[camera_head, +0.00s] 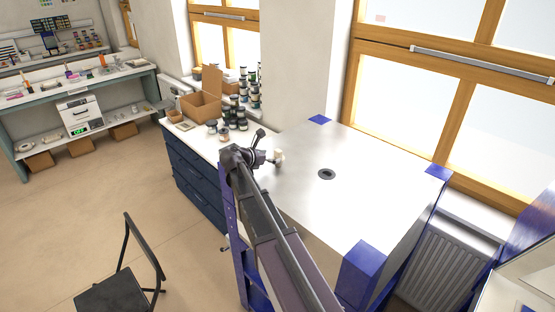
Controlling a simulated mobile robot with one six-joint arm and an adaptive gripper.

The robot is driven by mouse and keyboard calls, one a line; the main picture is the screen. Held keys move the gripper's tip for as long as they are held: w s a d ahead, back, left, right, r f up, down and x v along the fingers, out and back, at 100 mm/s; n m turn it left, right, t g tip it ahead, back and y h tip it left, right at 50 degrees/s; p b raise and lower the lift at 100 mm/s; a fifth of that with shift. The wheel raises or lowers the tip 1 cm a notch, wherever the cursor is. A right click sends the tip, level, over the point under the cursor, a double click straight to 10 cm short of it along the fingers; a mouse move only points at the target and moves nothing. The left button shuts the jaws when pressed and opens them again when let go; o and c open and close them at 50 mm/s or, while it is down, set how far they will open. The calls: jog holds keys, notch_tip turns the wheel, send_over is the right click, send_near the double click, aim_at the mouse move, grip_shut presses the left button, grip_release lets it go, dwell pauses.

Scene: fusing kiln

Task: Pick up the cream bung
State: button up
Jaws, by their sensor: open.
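The cream bung (279,155) is a small pale piece on the left part of the silver kiln top (338,205). My gripper (268,157) is at the end of my arm, just left of the bung and very close to it. The gripper is open. It is too small and dark here to tell whether its fingers touch or straddle the bung. A dark round hole (326,174) with a rim lies in the kiln top, right of the bung.
Blue corner pieces (437,172) edge the kiln top. Left of it, a white counter over dark blue drawers (196,180) holds an open cardboard box (203,97) and several jars (245,93). Windows line the back right. A black chair (118,290) stands on open floor.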

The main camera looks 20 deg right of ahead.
aim_at(276, 156)
jog(key=shift+b+x, duration=0.85)
jog(key=shift+x, duration=1.75)
jog(key=shift+s+d+r, duration=0.1)
jog(key=shift+s, duration=0.1)
jog(key=shift+c, duration=0.2)
jog(key=shift+s, duration=0.1)
jog(key=c, duration=1.2)
